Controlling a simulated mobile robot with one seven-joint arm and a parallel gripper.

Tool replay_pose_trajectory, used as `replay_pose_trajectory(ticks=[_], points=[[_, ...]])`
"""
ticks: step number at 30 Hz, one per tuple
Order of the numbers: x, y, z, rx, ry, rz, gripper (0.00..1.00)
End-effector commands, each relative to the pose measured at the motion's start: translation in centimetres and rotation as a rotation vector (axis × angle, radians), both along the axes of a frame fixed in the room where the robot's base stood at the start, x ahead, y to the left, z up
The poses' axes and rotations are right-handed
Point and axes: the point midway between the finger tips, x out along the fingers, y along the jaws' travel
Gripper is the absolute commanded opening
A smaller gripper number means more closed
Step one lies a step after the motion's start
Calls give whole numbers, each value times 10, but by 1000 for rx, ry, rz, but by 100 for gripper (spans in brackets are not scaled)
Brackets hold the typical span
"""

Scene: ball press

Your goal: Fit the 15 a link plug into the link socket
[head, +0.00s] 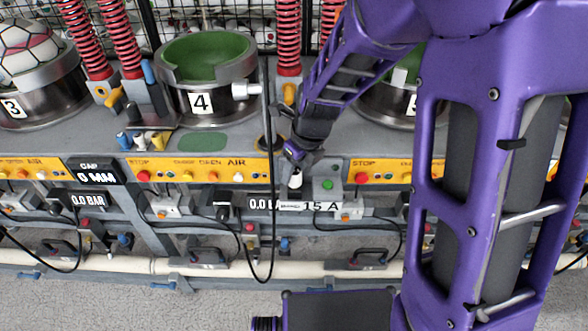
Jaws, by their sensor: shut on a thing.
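My gripper (296,168) points down in front of the yellow control strip, right of press 4. It is shut on a small white-tipped piece (295,181), which I take to be the link plug; the fingers hide much of it. Just below is a white label reading 15 A (321,206), on the lower ledge beside a partly covered 0.0 BAR readout (260,203). I cannot make out the link socket for certain, nor whether the held piece touches anything.
Press 4's green-lined cup (205,62) stands left of my arm. A black cable (267,235) hangs in a loop left of my gripper. A white box (349,209) sits right of the label. Buttons line the yellow strip (223,170). A pale pipe (130,264) runs below.

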Motion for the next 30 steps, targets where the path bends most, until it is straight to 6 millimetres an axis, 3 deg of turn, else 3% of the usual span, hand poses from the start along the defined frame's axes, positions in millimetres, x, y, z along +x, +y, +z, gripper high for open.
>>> replay_pose_trajectory(ticks=[24,25,30], points=[[0,0,-15,0,0,0,0],[0,0,-15,0,0,1,42],[0,0,-14,-1,-1,0,73]])
